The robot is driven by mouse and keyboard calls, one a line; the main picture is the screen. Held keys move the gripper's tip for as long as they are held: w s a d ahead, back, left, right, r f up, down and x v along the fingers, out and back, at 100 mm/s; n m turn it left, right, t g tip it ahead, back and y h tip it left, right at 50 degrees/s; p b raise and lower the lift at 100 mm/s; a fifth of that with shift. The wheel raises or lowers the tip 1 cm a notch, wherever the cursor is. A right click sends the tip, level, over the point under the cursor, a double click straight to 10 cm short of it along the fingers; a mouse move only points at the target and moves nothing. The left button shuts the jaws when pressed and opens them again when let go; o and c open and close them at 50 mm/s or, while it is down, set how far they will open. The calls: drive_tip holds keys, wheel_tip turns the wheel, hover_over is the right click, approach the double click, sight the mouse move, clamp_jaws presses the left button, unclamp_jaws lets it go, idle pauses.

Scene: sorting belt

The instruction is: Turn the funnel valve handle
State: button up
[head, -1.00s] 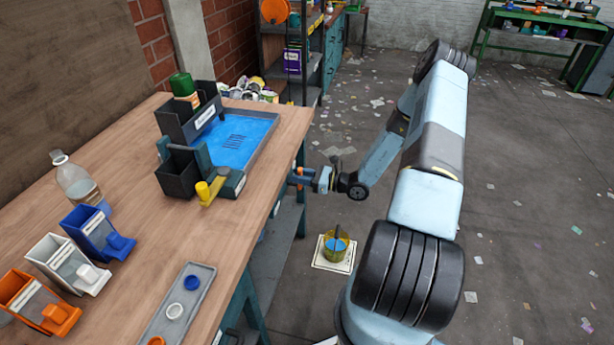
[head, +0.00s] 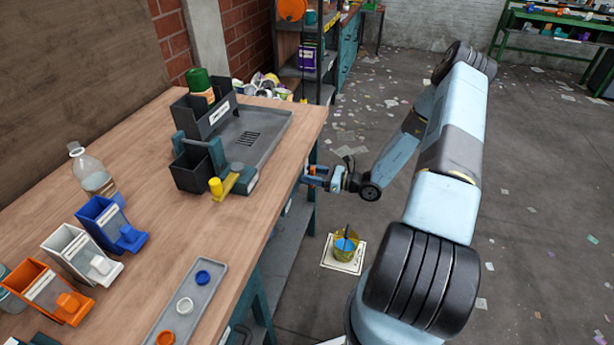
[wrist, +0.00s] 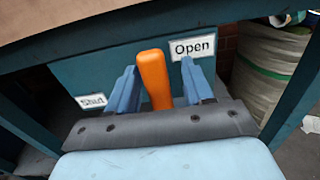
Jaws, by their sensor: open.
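The orange valve handle (wrist: 154,80) stands between my gripper's two blue fingers (wrist: 158,70) in the wrist view. Its tip lies nearer the "Open" label (wrist: 192,47) than the "Shut" label (wrist: 92,101). The gripper is open, with a finger on each side of the handle; contact is hard to tell. In the head view my gripper (head: 317,175) is beside the bench's right edge, with a little orange showing there. On the bench the grey tray (head: 272,130) is bare and shows no blue liquid. The funnel itself is not clearly visible.
A yellowish container (head: 346,243) with something blue inside stands on a white sheet (head: 330,263) on the floor. The wooden bench (head: 130,170) holds blue, white and orange bins and a bottle (head: 92,172). A sack (wrist: 270,65) stands right of the labels.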

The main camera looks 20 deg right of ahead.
drive_tip(key=shift+d, duration=0.1)
drive_tip(key=v, duration=1.3)
drive_tip(key=shift+s+d, duration=0.2)
drive_tip(key=shift+d, duration=0.1)
drive_tip(key=s+a+r+n+g+h, duration=0.2)
drive_tip(key=a+r+n+g, duration=0.25)
drive_tip(key=r, duration=0.45)
drive_tip(key=s+a+r+n+g+h, duration=0.25)
drive_tip(key=r+n, duration=0.35)
drive_tip(key=r, duration=0.3)
drive_tip(key=s+a+r+n+g+h, duration=0.25)
drive_tip(key=a+r+n+g, duration=0.2)
drive_tip(key=r, duration=0.45)
drive_tip(key=s+a+r+n+t+h, duration=0.1)
drive_tip(key=s+r+n+t+h, duration=0.6)
drive_tip(key=s+r, duration=1.1)
drive_tip(key=r+n+h, duration=0.1)
drive_tip(key=n, duration=0.2)
drive_tip(key=shift+a, duration=0.4)
